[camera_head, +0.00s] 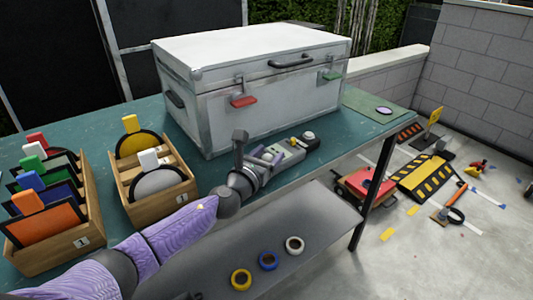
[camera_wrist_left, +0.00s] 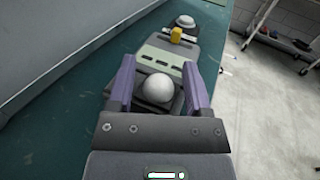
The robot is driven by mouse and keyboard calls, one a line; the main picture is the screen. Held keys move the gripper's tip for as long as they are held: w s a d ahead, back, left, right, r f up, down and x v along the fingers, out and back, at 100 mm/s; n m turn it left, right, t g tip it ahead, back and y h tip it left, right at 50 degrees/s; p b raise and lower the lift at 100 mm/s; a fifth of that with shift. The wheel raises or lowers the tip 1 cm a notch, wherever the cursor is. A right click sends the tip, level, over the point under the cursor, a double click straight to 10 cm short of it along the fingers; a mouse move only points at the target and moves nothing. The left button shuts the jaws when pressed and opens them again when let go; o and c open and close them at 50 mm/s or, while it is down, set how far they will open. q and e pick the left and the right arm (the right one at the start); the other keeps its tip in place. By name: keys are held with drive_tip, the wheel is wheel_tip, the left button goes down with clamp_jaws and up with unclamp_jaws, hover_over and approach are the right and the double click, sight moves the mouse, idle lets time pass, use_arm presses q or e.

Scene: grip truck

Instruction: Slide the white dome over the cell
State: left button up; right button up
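A white dome (camera_wrist_left: 158,88) sits on a dark part at the near end of a flat grey meter with a pale green panel (camera_wrist_left: 163,66). The meter (camera_head: 283,154) lies on the green table in front of the silver case. My left gripper (camera_head: 269,156) is low over the meter's near end. In the left wrist view its purple fingers (camera_wrist_left: 158,86) stand open on both sides of the white dome, with a gap on each side. A yellow piece (camera_wrist_left: 176,34) and a second, greyer dome (camera_wrist_left: 185,20) are at the far end. I cannot make out the cell. My right gripper is not in view.
The large silver case (camera_head: 250,80) stands close behind the meter. Two wooden boxes (camera_head: 160,212) with coloured tabbed discs and cards are at left. A lower grey shelf (camera_head: 325,222) holds tape rolls. The table's front edge is near the meter.

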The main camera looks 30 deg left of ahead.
use_arm(q)
drive_tip(key=shift+s, duration=0.2)
drive_tip(key=s+p, duration=0.1)
drive_tip(key=s, duration=0.7)
drive_tip(key=shift+s+d+p, duration=0.2)
drive_tip(key=shift+p, duration=0.15)
drive_tip(key=shift+s, duration=0.55)
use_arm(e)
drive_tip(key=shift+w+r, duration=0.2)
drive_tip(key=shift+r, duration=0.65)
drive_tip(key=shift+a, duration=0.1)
